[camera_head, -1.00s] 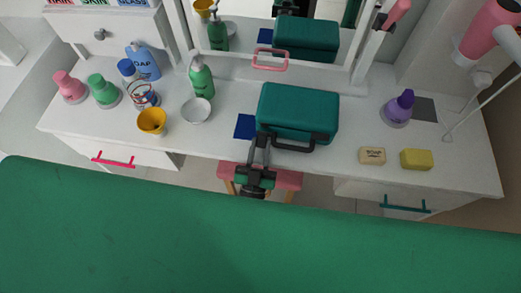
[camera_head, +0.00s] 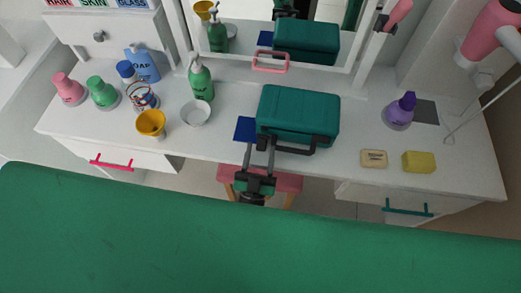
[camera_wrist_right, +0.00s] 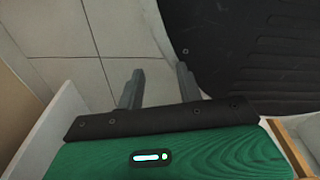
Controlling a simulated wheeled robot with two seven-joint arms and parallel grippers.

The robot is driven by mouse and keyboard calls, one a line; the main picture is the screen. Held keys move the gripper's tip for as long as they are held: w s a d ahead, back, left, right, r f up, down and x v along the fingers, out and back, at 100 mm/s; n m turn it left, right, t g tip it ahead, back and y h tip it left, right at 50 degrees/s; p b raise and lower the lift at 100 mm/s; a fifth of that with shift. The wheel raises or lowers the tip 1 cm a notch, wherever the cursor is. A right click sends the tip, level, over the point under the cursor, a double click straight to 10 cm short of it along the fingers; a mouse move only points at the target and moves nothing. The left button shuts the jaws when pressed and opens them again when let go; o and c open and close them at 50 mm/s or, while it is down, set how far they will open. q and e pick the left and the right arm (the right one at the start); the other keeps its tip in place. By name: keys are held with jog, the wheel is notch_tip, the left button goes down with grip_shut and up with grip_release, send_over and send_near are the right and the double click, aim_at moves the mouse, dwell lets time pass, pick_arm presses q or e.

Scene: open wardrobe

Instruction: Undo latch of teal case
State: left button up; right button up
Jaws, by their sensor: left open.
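The teal case (camera_head: 298,110) sits closed on the white table, with its dark handle (camera_head: 294,150) at the front edge. A small dark piece, perhaps the latch (camera_head: 263,137), shows at its front left; whether it is fastened is too small to tell. My left gripper (camera_head: 261,149) is open, with its two fingers apart at the front left of the case, just below that piece. I cannot tell whether they touch it. My right gripper (camera_wrist_right: 158,88) is open and empty above the tiled floor in the right wrist view; it is not in the head view.
A blue square (camera_head: 244,129) lies left of the case. A white bowl (camera_head: 195,113), green pump bottle (camera_head: 201,80) and yellow cup (camera_head: 151,124) stand farther left. Soap (camera_head: 373,159), a yellow sponge (camera_head: 419,162) and a purple bottle (camera_head: 399,111) are on the right. A mirror stands behind.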

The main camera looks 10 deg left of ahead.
pick_arm(q)
jog(key=b+v, duration=0.2)
jog(key=v, duration=0.9)
pick_arm(e)
jog(key=w, duration=0.2)
jog(key=w+a+r, duration=0.1)
jog(key=w, duration=0.1)
pick_arm(q)
jog(key=shift+s, duration=0.15)
